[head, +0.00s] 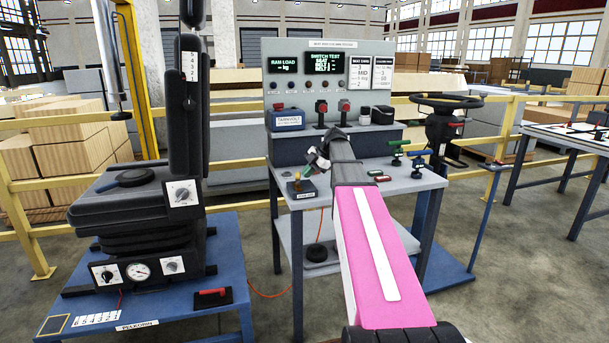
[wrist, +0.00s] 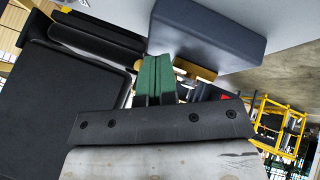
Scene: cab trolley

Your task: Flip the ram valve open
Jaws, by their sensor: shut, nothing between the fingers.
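No label marking the ram valve is readable. A small dark block with a brass post (head: 298,186) stands on the trolley's left front corner, with a small white label on its front. A red lever (head: 211,292) lies flat on a black plate on the blue seat stand. My gripper (head: 318,160) is over the left part of the trolley, close above and behind the brass-post block. Its green fingers (wrist: 155,78) are together with nothing between them. In the wrist view a brass part (wrist: 192,71) shows beside the fingertips at a dark block (wrist: 207,34); contact cannot be told.
An upright panel (head: 330,85) with screens and red switches stands behind. A black seat (head: 140,195) is at left, a black handwheel (head: 447,101) at right.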

